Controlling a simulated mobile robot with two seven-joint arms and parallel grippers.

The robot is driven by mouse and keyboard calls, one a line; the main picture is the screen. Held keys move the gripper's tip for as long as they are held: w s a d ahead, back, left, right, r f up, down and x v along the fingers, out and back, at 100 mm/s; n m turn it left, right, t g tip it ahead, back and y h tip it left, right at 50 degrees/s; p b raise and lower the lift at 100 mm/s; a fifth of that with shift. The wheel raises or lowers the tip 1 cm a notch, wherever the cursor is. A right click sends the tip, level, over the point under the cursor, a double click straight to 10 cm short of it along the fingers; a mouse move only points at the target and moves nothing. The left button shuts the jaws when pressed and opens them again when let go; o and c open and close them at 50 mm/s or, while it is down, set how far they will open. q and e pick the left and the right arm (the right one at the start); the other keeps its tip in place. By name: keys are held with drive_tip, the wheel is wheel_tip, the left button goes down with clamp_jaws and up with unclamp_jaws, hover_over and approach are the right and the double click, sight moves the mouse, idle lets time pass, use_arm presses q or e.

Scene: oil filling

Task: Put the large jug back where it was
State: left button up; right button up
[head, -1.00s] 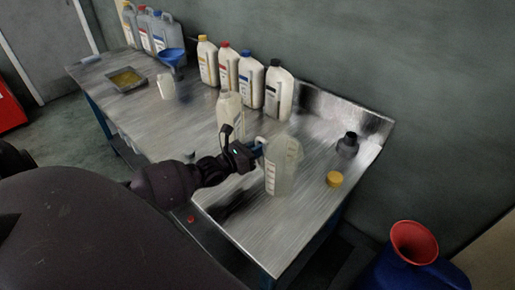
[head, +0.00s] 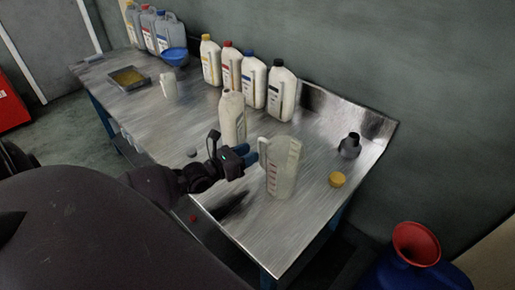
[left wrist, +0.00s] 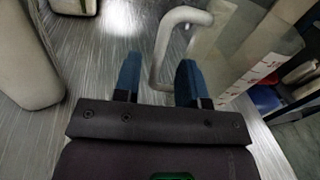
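The large jug (head: 283,168), clear with red markings, stands upright on the metal table near its right end. Its handle faces left. My left gripper (head: 252,153) is just left of the jug at the handle. In the left wrist view my left gripper (left wrist: 158,76) has its blue fingers apart. The jug handle (left wrist: 184,16) shows ahead of and between them, not visibly clamped, and the large jug's body (left wrist: 240,65) is to the right. My right gripper is not in view.
An open white bottle (head: 232,122) stands close behind my left gripper. A yellow cap (head: 337,179) and dark funnel (head: 350,146) lie right of the jug. Several capped bottles (head: 228,68) line the wall. A small jug (head: 168,86) stands further left. The front right table corner is clear.

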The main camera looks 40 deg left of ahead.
use_arm(q)
drive_tip(key=v, duration=0.7)
drive_tip(key=shift+s, duration=0.3)
drive_tip(key=shift+s+a, duration=0.1)
